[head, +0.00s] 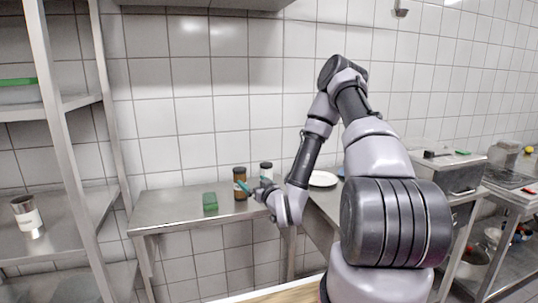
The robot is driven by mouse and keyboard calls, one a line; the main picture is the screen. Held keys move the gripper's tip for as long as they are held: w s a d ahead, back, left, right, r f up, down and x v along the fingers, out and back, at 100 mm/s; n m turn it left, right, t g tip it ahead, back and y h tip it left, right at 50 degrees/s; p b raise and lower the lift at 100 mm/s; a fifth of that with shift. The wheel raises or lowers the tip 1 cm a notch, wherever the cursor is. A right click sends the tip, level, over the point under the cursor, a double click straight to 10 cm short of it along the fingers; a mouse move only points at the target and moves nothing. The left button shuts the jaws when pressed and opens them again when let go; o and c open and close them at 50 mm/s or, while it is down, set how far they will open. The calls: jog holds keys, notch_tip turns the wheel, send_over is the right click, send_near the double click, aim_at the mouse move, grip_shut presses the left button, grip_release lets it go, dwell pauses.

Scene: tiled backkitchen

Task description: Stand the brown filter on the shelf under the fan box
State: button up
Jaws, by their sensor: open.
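A brown cylinder with a dark top (240,184) stands upright on the steel table; it is the only brown thing I can pick out as the filter. My gripper (253,185) is open, with teal fingertips, at the right side of the brown cylinder. One fingertip overlaps the cylinder in the picture; I cannot tell whether it touches. No fan box is clearly recognisable. A steel shelf rack (68,105) stands at the left.
A green block (210,201) lies left of the cylinder. A white dark-topped container (266,170) stands behind my gripper. A white plate (322,179) lies further right. A metal can (27,214) stands on the rack. A steel overhead edge (205,3) crosses the top.

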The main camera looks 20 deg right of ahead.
jog(key=w+d+r+g+h, duration=0.2)
jog(key=d+r+g, duration=0.15)
jog(key=r, duration=0.65)
jog(key=s+d+r+m+g+h, duration=0.1)
jog(key=s+d+r+m+g, duration=0.15)
jog(key=s+r, duration=0.6)
jog(key=s+a+r+m+g+y, duration=0.1)
jog(key=s+r+m+g, duration=0.1)
jog(key=s+r, duration=0.4)
jog(key=s+a+r+m+g, duration=0.2)
jog(key=s+r, duration=0.4)
jog(key=s, duration=1)
jog(key=shift+s+y, duration=0.4)
